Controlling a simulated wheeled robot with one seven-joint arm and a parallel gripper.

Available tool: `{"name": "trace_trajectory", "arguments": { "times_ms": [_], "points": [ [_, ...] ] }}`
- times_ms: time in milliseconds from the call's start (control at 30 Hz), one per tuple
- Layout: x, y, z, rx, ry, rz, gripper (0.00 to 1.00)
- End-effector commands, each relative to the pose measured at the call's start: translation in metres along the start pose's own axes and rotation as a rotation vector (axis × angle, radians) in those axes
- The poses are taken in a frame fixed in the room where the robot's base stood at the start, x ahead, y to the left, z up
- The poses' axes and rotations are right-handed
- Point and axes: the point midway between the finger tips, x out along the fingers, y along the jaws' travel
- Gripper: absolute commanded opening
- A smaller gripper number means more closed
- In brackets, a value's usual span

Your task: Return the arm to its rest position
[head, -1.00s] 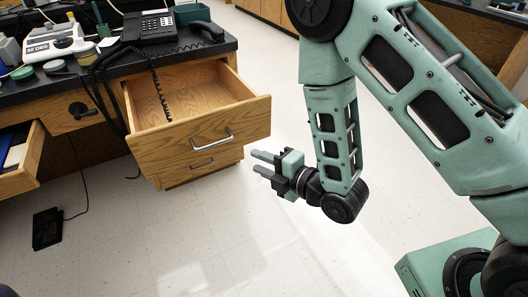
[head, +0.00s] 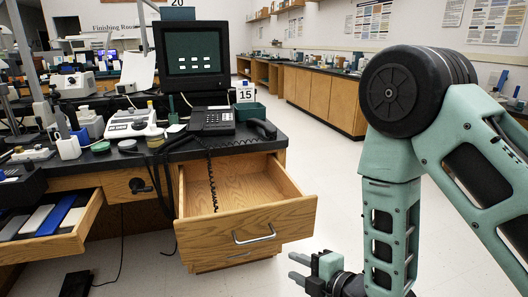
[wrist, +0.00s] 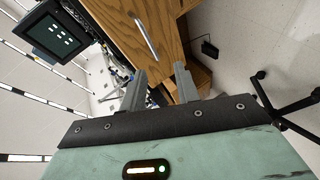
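My gripper (head: 300,268) is at the bottom of the head view, to the right of the open wooden drawer (head: 243,220). Its two grey fingers are apart with nothing between them. In the wrist view the spread fingers (wrist: 159,88) point toward the wooden drawer front with its metal handle (wrist: 146,36). My green arm (head: 392,220) folds down from a black joint on the right of the head view. The gripper looks apart from the drawer.
The open drawer juts from the dark-topped bench (head: 100,162), which holds a phone (head: 212,120) and a monitor (head: 204,56). Another open drawer (head: 50,228) is at the left. A chair base (wrist: 285,112) shows in the wrist view. White floor (head: 325,170) lies clear beyond the drawer.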

Motion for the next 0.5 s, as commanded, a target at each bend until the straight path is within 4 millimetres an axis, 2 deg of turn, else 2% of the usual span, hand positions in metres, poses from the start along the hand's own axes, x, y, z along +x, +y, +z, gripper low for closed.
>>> {"name": "trace_trajectory", "arguments": {
  "times_ms": [33,167,267,367,500],
  "points": [
    [0.001,0.009,-0.006,0.065,-0.013,-0.041,0.32],
    [-0.005,0.015,-0.017,0.261,-0.079,-0.191,0.32],
    [-0.018,0.019,-0.028,0.408,-0.146,-0.301,0.32],
    [-0.037,0.022,-0.04,0.551,-0.23,-0.406,0.32],
    [-0.075,0.026,-0.057,0.74,-0.375,-0.539,0.32]
  ]
}}
